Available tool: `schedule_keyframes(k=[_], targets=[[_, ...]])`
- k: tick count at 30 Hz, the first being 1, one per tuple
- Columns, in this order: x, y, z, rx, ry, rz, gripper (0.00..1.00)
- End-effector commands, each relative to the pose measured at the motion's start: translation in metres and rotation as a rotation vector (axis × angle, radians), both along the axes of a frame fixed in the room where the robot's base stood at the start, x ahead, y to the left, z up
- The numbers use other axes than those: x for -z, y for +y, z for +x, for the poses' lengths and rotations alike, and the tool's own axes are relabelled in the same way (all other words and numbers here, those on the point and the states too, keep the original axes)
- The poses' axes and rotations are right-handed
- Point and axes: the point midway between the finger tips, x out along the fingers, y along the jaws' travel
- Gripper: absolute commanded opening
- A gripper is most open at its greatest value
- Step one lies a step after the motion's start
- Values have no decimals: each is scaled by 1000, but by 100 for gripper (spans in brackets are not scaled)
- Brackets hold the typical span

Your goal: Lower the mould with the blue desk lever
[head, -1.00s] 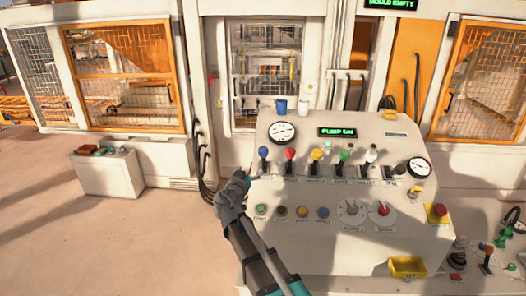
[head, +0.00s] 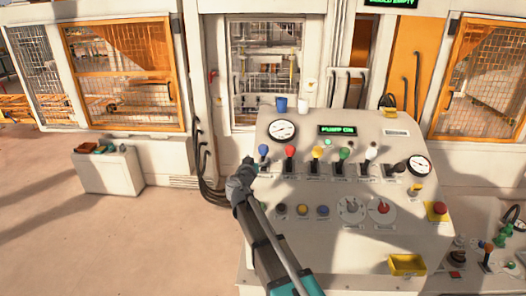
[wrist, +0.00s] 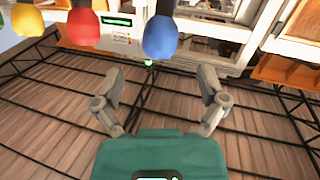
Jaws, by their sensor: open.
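The blue desk lever (head: 263,150) stands at the left end of the lever row on the sloped control desk (head: 340,240). Its round blue knob (wrist: 160,37) is large in the wrist view, just beyond the fingertips and near the middle between them. My gripper (head: 248,164) is just left of and below the blue knob in the head view. In the wrist view my gripper (wrist: 158,82) has its two fingers wide apart with nothing between them. The press interior (head: 266,70) shows behind the window, but I cannot pick out the mould there.
The red lever (head: 290,152) stands close right of the blue one, then the yellow lever (head: 317,153) and others. Open floor (head: 110,240) lies to the left.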

Motion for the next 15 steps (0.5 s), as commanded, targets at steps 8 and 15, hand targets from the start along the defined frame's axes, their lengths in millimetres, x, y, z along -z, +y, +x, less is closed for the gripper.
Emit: schedule_keyframes(k=[8,15], targets=[[0,-10,42,0,0,0,92],[0,-16,61,1,0,0,92]])
